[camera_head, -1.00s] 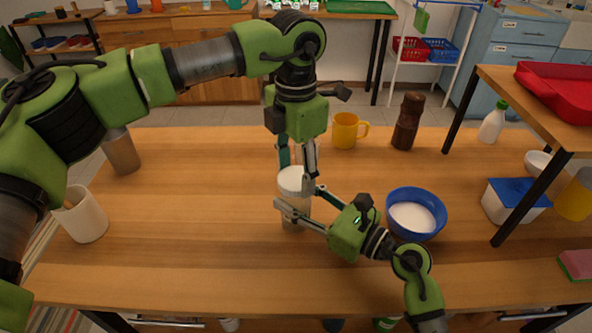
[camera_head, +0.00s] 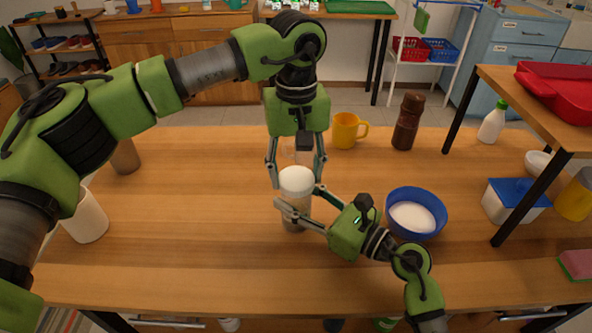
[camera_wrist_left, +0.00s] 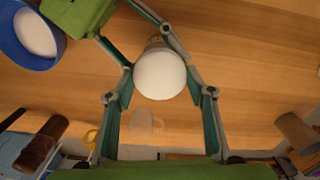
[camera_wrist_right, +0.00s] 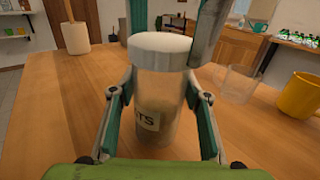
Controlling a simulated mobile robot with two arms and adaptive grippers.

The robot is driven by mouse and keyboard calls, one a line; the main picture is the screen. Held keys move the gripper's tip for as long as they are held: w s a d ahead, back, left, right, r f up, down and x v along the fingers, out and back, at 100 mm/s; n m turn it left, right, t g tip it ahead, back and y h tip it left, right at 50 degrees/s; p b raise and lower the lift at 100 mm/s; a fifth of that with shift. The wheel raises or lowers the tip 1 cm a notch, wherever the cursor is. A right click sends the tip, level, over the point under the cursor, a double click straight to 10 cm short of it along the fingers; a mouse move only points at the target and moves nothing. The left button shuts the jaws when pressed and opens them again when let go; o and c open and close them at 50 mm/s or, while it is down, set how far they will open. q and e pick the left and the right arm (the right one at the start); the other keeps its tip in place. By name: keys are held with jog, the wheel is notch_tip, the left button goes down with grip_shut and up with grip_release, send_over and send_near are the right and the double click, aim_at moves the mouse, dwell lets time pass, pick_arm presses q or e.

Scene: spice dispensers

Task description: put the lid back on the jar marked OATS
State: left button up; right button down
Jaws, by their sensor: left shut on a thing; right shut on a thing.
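The OATS jar (camera_head: 294,214) is clear, with pale contents low inside; part of its label, "TS", shows in the right wrist view (camera_wrist_right: 148,118). It stands upright on the wooden table. The white lid (camera_head: 296,181) is level on the jar's mouth; I cannot tell how tightly it sits. My left gripper (camera_wrist_left: 166,90) points down from above, shut on the lid with a finger on each side. My right gripper (camera_wrist_right: 160,92) is shut on the jar's body from the right side.
A blue bowl of white contents (camera_head: 412,216) stands right of the jar, near my right arm. A clear glass (camera_wrist_right: 237,84) and a yellow mug (camera_head: 345,130) are behind. A brown pepper mill (camera_head: 408,122) stands farther right.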

pick_arm(q)
jog(key=m, duration=0.6)
pick_arm(e)
jog(key=shift+f, duration=0.1)
pick_arm(q)
jog(key=m, duration=0.5)
jog(key=o, duration=0.9)
jog(key=shift+o, duration=0.2)
jog(key=shift+r, duration=2.25)
jog(key=shift+c, duration=0.4)
